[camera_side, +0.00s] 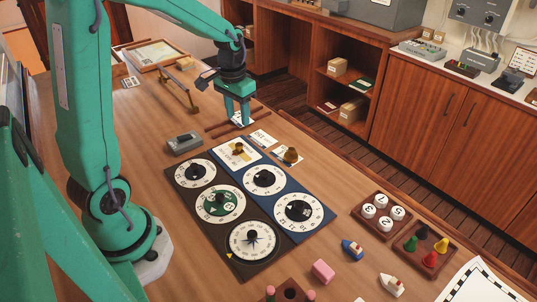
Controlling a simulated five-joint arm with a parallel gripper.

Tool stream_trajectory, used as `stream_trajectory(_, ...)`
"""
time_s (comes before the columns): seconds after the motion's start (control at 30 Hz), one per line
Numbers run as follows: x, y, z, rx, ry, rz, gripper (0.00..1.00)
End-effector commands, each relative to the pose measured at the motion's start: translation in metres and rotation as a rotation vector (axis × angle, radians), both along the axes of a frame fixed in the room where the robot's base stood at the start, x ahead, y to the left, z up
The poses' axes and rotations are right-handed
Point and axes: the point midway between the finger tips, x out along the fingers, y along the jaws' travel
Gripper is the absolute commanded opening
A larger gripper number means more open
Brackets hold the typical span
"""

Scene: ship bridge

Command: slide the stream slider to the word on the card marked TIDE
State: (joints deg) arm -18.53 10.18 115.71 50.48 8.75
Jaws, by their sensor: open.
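A blue board (302,222) on the table carries dials. At its far end is a white panel (228,160) with a yellowish patch and a small brass knob (238,148), which looks like the stream slider; its words are too small to read. Several white cards lie just beyond the board: one (262,138) is bare, and another (280,158) has a brass piece (291,155) on it. I cannot read which is marked TIDE. My gripper (238,120) points down, open, over the far card (249,117), beyond the slider panel and apart from its knob.
A dark board with dials (208,184) adjoins the blue one. A grey box (184,142) stands left of the cards, and a brass instrument (180,90) lies farther back. Trays of round counters (378,216) and coloured pegs (426,244), and small boats (353,249), are at the right.

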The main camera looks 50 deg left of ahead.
Motion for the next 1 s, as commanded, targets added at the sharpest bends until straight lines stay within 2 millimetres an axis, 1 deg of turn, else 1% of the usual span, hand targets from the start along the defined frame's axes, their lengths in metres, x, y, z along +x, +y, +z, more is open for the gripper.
stream_trajectory(0.03, 0.003, 0.007, -0.009, -0.006, 0.017, 0.008, 0.43)
stream_trajectory(0.1, 0.007, 0.013, -0.018, -0.011, 0.033, 0.014, 0.43)
stream_trajectory(0.2, 0.009, 0.02, -0.028, -0.017, 0.05, 0.021, 0.43)
stream_trajectory(0.3, 0.011, 0.024, -0.033, -0.02, 0.057, 0.024, 0.43)
stream_trajectory(0.67, 0.012, 0.025, -0.039, -0.021, 0.061, 0.025, 0.43)
stream_trajectory(0.87, 0.011, 0.025, -0.054, -0.023, 0.064, 0.025, 0.43)
stream_trajectory(1.0, 0.011, 0.024, -0.071, -0.023, 0.064, 0.025, 0.43)
